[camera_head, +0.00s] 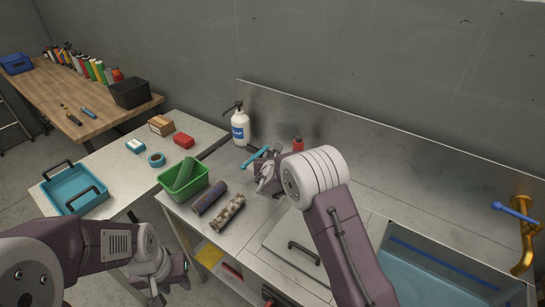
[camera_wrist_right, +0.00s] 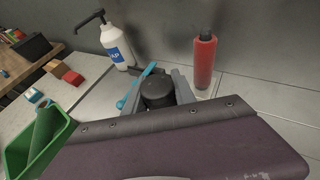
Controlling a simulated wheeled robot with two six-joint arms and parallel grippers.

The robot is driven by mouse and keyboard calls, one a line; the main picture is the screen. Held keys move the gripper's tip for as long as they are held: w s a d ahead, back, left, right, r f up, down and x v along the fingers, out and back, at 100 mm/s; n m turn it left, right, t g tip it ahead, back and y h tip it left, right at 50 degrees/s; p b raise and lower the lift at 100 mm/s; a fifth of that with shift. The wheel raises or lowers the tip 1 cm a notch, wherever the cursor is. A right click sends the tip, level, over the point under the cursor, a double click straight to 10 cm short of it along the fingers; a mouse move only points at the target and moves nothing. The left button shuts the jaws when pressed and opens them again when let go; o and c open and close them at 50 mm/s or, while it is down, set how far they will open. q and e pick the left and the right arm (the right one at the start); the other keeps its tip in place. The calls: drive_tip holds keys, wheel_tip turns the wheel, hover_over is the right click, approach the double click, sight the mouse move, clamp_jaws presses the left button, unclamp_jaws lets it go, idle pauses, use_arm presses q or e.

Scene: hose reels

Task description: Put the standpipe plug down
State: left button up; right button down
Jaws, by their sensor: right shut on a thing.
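My right gripper (camera_head: 266,178) is over the metal counter, left of its middle. In the right wrist view its grey fingers (camera_wrist_right: 160,100) are shut on a dark, round, knob-like piece, which I take to be the standpipe plug (camera_wrist_right: 157,90). The underside of the plug is hidden, so I cannot tell whether it touches the counter. In the head view the gripper and arm mostly hide the plug. My left gripper (camera_head: 165,278) hangs low in front of the tables, with nothing clearly visible in it, and its fingers are too unclear to read.
A sink basin (camera_head: 440,270) and brass tap (camera_head: 523,245) are right.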

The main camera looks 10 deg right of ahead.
drive_tip(key=shift+f, duration=0.1)
drive_tip(key=c, duration=1)
unclamp_jaws()
